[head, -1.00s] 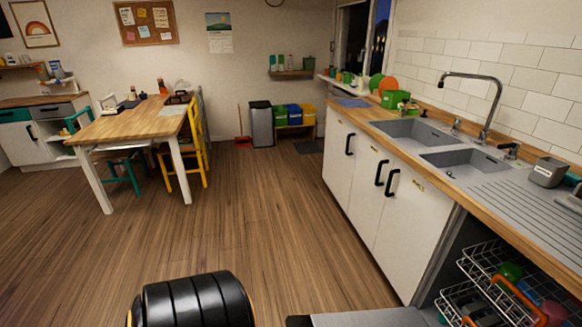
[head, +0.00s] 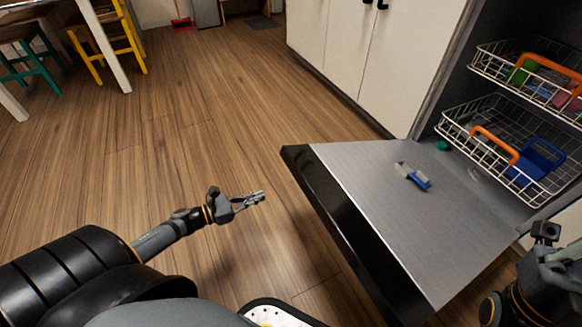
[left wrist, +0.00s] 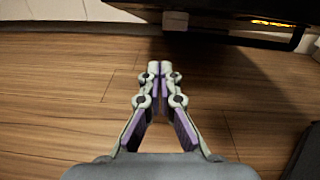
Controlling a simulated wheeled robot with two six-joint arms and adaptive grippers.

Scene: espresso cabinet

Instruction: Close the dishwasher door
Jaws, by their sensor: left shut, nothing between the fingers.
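The dishwasher door (head: 380,195) is folded down, about level, in the head view. Its inner side is grey metal and its outer edge is black. A small blue-and-grey item (head: 413,176) lies on it. My left gripper (head: 262,197) is left of the door's black edge, apart from it in the picture, and is shut and empty. In the left wrist view its closed fingertips (left wrist: 160,70) point toward a dark slab with an orange light (left wrist: 272,22), which looks like the door's underside. My right gripper is only partly in view at the lower right; its fingers are hidden.
Inside the dishwasher are an upper rack (head: 500,65) and a lower rack (head: 475,135) with coloured dishes. A small teal item (head: 442,146) lies by the lower rack. White cabinets (head: 340,45) stand beyond. The wooden floor (head: 200,110) left of the door is clear.

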